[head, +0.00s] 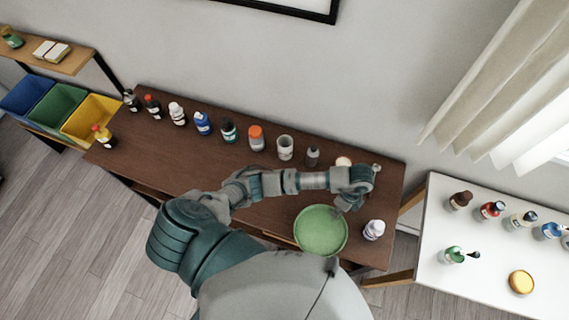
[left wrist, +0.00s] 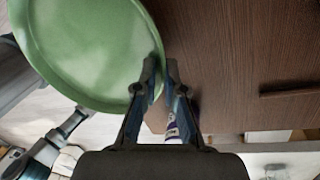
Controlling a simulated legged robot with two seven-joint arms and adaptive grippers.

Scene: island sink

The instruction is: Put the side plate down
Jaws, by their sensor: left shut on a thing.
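The green side plate (head: 320,231) shows its round face in the head view, at the front edge of the brown table (head: 225,185). My left gripper (head: 343,205) is shut on the plate's rim at its upper right. In the left wrist view the plate (left wrist: 85,45) fills the upper left, its rim at the two fingertips (left wrist: 160,68). The plate overlaps the table's front edge in the picture. I cannot tell whether it touches the tabletop. My right gripper does not show.
A white bottle (head: 374,229) stands right of the plate. A white table (head: 440,275) with jars is at the right. Coloured bins (head: 55,112) stand at the left.

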